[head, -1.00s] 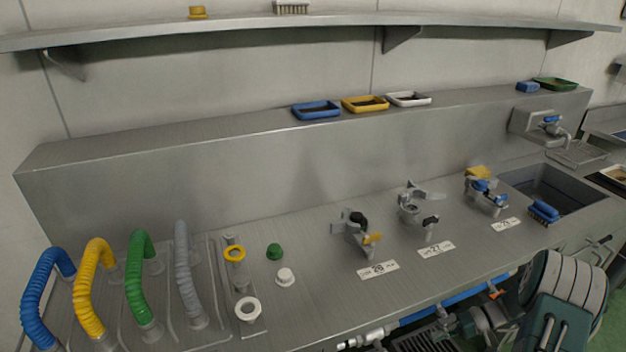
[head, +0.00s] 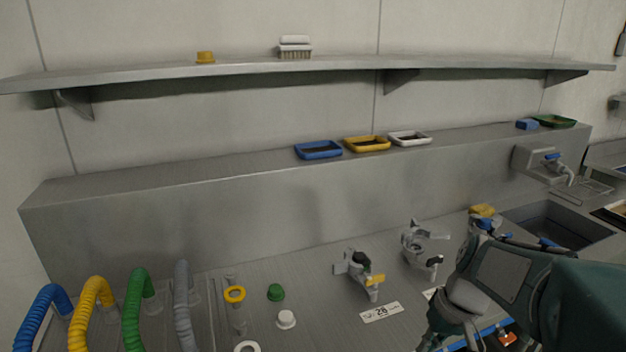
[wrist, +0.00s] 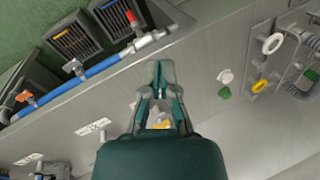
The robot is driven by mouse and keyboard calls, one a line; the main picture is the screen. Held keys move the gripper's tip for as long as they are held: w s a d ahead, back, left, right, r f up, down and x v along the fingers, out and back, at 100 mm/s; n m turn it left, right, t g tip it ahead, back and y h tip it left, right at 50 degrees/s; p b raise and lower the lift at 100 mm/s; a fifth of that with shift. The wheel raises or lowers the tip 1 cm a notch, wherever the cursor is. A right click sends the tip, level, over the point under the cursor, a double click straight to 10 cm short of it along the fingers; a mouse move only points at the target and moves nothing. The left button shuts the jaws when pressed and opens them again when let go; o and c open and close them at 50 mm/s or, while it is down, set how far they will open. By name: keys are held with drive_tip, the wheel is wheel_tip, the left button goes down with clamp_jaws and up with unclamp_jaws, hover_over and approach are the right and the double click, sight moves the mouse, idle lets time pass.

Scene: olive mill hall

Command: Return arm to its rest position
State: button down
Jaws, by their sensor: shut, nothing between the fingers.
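My gripper (wrist: 160,70) is in the middle of the wrist view, its fingertips together with nothing held between them. It is over the front part of the steel counter, near the blue pipe (wrist: 75,85). A yellow handle (wrist: 160,124) of a tap shows through the gap behind the fingers, below it. The fingers are not clear in the head view.
Taps (head: 358,276) and (head: 424,246) stand on the counter (head: 330,312). Coloured hoses (head: 135,310) stand at the left; green (head: 276,292) and white (head: 286,318) caps lie beside them. Trays (head: 318,150) sit on the ledge. A sink (head: 560,228) is at the right.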

drive_tip(key=s+a+r+t+h, duration=0.3)
drive_tip(key=s+a+r+t, duration=0.1)
drive_tip(key=s, duration=0.7)
wheel_tip(320, 180, up, 2)
drive_tip(key=shift+s+a+r+t, duration=0.15)
drive_tip(key=shift+s+r+t, duration=0.15)
drive_tip(key=shift+t, duration=0.6)
